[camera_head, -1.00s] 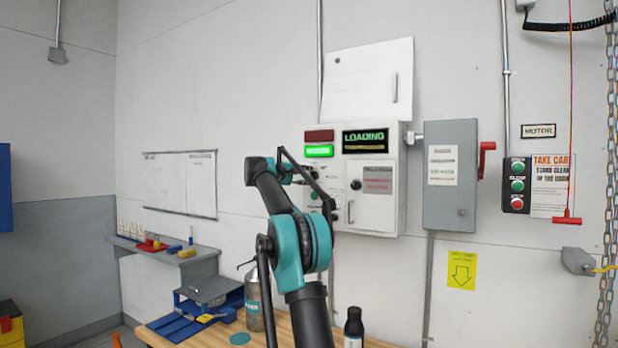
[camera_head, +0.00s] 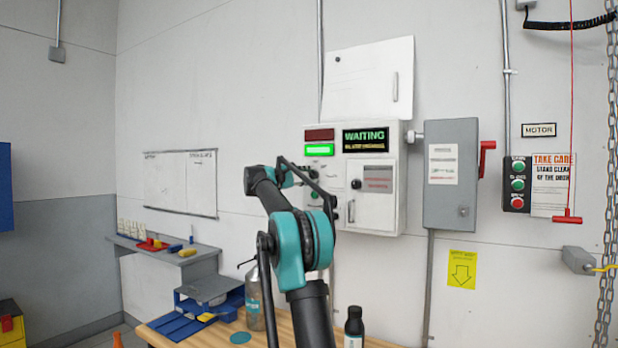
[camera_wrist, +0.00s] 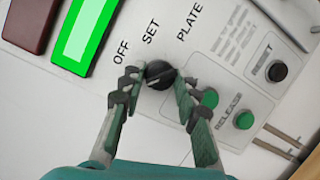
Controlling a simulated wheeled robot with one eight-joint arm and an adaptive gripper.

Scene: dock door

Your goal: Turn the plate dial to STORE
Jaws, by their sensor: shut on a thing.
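The plate dial (camera_wrist: 160,73) is a round black knob on the white control panel, with a pale mark across its lower left side. In the wrist view the printed words OFF, SET and PLATE stand above it; I cannot read STORE there. My gripper (camera_wrist: 156,88) has one finger on each side of the knob and is shut on it. In the head view my arm and gripper hide the dial on the left part of the control box (camera_head: 385,218).
The box's display (camera_head: 365,140) reads WAITING; a green lamp (camera_head: 319,150) is lit beside it. Green buttons (camera_wrist: 243,120) and a black RESET button (camera_wrist: 277,71) lie close right of the dial. A grey switch box (camera_head: 450,195) stands right. Bottles stand on the bench below.

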